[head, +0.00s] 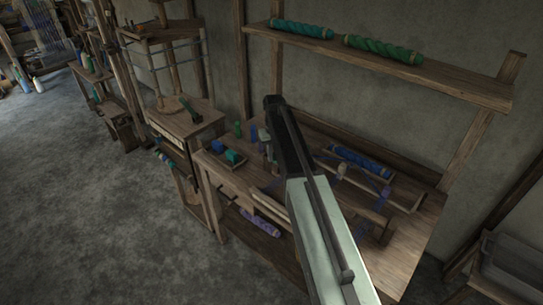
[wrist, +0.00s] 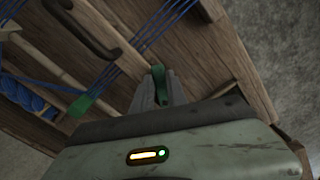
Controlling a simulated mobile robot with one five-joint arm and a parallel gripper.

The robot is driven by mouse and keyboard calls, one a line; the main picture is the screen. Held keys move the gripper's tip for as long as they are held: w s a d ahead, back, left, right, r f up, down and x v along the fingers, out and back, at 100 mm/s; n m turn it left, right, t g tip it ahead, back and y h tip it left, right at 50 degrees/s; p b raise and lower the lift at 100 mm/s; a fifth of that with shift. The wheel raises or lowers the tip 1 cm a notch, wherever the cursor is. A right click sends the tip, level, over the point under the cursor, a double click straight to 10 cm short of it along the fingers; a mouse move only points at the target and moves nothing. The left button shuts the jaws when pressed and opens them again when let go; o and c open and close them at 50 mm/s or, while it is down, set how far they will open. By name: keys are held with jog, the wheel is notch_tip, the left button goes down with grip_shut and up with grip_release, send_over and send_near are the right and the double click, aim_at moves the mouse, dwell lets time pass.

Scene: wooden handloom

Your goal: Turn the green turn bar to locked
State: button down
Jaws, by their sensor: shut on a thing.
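The green turn bar (wrist: 160,82) shows in the middle of the wrist view, standing upright in the picture against the wood. My gripper (wrist: 155,97) is shut on it, with the grey fingers close on either side. Its lower part is partly hidden by the fingers. I cannot tell from this view whether it is at the locked position. In the head view my own arm covers the middle of the bench, and I cannot make out the gripper or the bar there.
Another green piece (wrist: 80,106) lies at the end of blue cords in the wrist view. A dark curved handle (wrist: 88,32) is at upper left. In the head view the bench (head: 405,245) holds a tray with a blue spool (head: 360,160). A shelf (head: 440,78) with two spools runs above.

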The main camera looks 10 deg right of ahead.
jog(key=n, duration=0.1)
jog(key=d+n, duration=0.1)
jog(key=n, duration=0.3)
jog(key=shift+w+d, duration=0.3)
jog(key=shift+d, duration=0.05)
dwell(0.4)
jog(key=c, duration=1.3)
grip_release()
notch_tip(320, 180, up, 8)
jog(key=p, duration=0.8)
jog(key=shift+w, duration=0.1)
jog(key=shift+f, duration=0.1)
